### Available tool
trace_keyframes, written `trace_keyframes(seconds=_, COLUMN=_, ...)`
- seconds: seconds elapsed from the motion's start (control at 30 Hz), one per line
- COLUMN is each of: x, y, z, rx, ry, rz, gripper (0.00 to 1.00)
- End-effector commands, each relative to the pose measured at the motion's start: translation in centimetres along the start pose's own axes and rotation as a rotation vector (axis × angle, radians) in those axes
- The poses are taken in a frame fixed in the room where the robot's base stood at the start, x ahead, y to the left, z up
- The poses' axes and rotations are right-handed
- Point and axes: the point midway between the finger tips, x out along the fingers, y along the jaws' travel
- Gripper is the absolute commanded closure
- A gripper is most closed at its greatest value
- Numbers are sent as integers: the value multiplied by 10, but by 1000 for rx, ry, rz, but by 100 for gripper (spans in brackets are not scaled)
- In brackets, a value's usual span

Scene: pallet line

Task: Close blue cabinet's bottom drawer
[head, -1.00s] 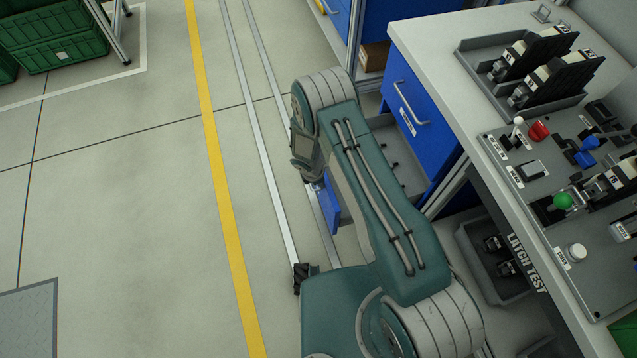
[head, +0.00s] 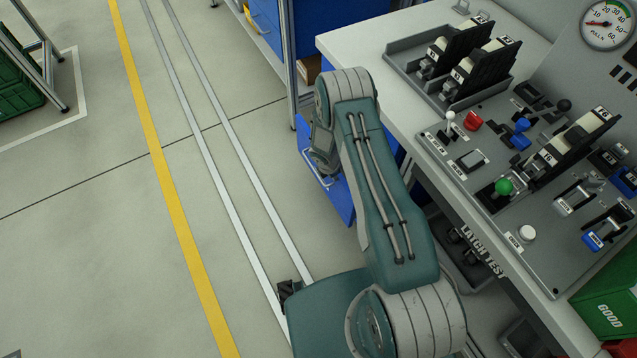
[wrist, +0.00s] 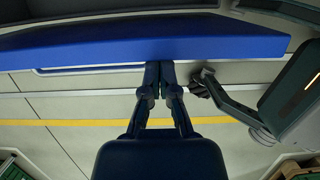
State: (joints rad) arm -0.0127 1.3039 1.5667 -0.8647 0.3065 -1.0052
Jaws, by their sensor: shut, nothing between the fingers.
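The blue drawer front (head: 343,203) shows low beside the bench, left of my arm. Its pale handle (head: 309,163) is on the left side. My arm covers much of the drawer and cabinet, so how far it stands out is hard to tell. In the wrist view the blue drawer front (wrist: 120,45) spans the top as a wide panel, with a pale handle bar (wrist: 85,70) along its lower edge. My gripper (wrist: 160,66) is shut and empty, its fingertips at that edge. Whether they touch it is unclear.
The bench (head: 345,38) with a lever panel (head: 540,235) is right of my arm. A metal frame post (head: 290,60) stands behind it. A green bin (head: 605,300) is at lower right.

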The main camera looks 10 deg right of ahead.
Motion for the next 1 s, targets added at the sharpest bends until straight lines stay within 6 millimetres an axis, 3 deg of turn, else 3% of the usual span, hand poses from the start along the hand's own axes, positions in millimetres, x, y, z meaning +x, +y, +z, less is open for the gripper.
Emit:
trace_keyframes(seconds=0.2, x=5, y=0, z=17, rx=1, ry=-3, rz=-2, gripper=100)
trace_keyframes(seconds=0.73, x=5, y=0, z=20, rx=0, ry=-2, rz=-2, gripper=100)
trace_keyframes(seconds=1.0, x=0, y=6, z=-4, rx=0, ry=-8, rz=-6, gripper=100)
